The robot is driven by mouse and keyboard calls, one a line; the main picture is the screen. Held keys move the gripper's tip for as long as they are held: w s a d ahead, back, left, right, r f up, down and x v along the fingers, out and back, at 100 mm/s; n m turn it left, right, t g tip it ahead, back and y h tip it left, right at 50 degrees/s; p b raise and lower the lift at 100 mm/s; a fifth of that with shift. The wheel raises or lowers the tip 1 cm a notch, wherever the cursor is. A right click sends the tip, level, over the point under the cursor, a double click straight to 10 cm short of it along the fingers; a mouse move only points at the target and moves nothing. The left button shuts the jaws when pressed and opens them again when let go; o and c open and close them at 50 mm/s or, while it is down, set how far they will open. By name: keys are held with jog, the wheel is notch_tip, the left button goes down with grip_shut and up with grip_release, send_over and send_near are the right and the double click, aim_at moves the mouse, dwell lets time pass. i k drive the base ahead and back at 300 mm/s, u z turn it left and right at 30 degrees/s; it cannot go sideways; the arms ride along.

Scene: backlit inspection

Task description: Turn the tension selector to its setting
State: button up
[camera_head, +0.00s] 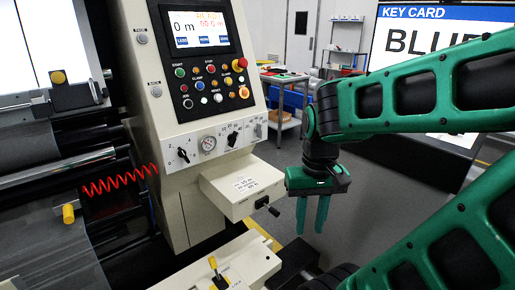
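The cream machine panel (215,143) carries two black rotary knobs with markings around them. One knob (184,155) is at the lower left, and the other knob (233,138) is to the right of a round dial gauge (208,144). The labels are too small to tell which is the tension selector. My gripper (312,216) hangs fingers down, to the right of the panel and clear of it. Its two green fingers are apart with nothing between them.
A screen (200,27) and several coloured buttons sit above the knobs. A cream box (240,185) with a black crank handle (266,205) juts out below. A sign (415,12) reads "KEY CARD" and "BLUE", partly hidden by my arm. A red coiled cord (120,180) hangs at left.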

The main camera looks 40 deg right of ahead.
aim_at(259, 130)
jog(key=u, duration=1.4)
jog(key=k, duration=1.2)
jog(key=z, duration=1.35)
jog(key=i, duration=1)
